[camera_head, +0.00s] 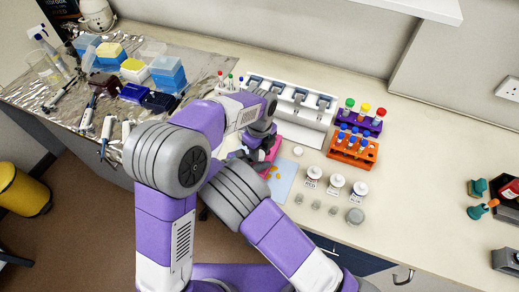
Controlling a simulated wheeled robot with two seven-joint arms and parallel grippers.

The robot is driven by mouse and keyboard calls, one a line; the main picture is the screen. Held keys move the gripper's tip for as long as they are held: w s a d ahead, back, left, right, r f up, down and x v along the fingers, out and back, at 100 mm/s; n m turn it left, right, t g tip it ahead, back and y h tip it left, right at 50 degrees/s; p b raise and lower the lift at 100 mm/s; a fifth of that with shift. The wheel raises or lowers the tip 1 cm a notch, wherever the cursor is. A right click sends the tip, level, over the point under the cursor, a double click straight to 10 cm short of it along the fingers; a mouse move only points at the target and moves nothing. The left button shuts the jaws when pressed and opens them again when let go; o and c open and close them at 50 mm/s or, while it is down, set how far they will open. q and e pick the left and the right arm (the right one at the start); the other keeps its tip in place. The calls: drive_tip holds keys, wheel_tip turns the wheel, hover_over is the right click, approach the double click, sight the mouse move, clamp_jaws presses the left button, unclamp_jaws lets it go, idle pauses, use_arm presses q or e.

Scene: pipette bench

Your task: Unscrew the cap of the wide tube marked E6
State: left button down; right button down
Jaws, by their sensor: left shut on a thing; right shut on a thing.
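No tube marked E6 can be made out; my arms cover much of the middle of the bench. My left gripper (262,140) is at the end of the purple and white arm, beside a pink rack (272,150). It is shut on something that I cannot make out. My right gripper (243,157) shows only as a dark part between the arm links, close to the left one. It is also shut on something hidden. Three white-capped bottles (337,183) stand to the right, their labels too small to read.
A blue-white mat (281,186) lies by the pink rack. A white pipette stand (300,112) is behind. Orange (352,155) and purple (371,126) tube racks stand right of it. Tip boxes (166,72) and pipettes lie on foil at left. The right bench is mostly clear.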

use_arm(q)
drive_tip(key=c, duration=0.8)
unclamp_jaws()
drive_tip(key=shift+o, duration=0.2)
wheel_tip(320, 180, up, 8)
drive_tip(key=shift+f, duration=0.1)
drive_tip(key=shift+c, duration=0.3)
drive_tip(key=shift+f, duration=3.95)
drive_tip(key=shift+c, duration=0.4)
clamp_jaws()
drive_tip(key=shift+o, duration=0.7)
unclamp_jaws()
drive_tip(key=shift+r, duration=0.1)
